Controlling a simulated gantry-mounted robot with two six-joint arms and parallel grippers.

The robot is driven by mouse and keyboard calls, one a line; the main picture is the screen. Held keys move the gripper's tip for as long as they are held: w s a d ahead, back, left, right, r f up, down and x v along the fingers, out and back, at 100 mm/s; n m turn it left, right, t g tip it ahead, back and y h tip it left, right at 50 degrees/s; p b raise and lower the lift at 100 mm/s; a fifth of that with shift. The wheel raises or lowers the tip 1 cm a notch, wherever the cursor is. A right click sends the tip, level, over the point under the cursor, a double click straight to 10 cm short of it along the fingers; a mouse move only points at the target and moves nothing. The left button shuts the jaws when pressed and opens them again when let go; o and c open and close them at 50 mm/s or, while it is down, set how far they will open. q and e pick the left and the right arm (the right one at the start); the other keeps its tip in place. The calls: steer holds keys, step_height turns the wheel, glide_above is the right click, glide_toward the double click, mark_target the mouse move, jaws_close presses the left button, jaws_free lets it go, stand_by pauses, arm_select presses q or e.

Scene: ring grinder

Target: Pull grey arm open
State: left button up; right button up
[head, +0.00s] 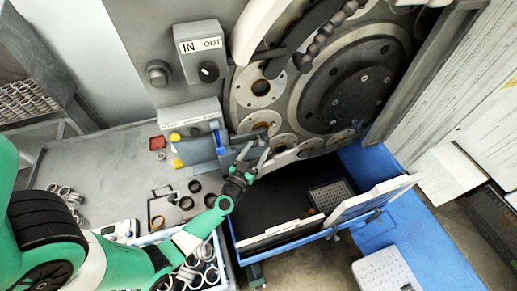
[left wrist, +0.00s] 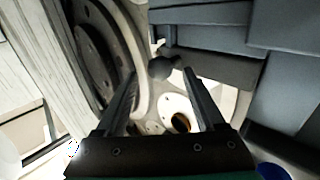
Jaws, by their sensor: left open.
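In the head view, my left gripper (head: 254,154) is open in front of the grinder's lower discs. A grey bar-like part (head: 243,137), which looks like the grey arm, lies just beyond its fingertips and joins a grey-blue block on the left. In the left wrist view, grey bars (left wrist: 215,68) run across the upper right. A dark round knob (left wrist: 165,66) shows between and beyond the open fingers of the left gripper (left wrist: 160,76). I cannot tell whether the fingers touch it. My right gripper is not in view.
The large dark wheel (head: 350,92) and pale holed discs (head: 261,88) stand behind the gripper. An IN/OUT switch box (head: 200,50) is at upper left. A blue-edged open bin (head: 285,240) lies below. Metal rings (head: 200,268) fill a crate; several rings lie on the grey table (head: 110,160).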

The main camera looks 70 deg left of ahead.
arm_select(q)
steer(key=shift+w+a, duration=0.45)
steer(key=shift+w, duration=0.15)
steer(key=shift+c, duration=0.3)
jaws_close()
stand_by(0.7)
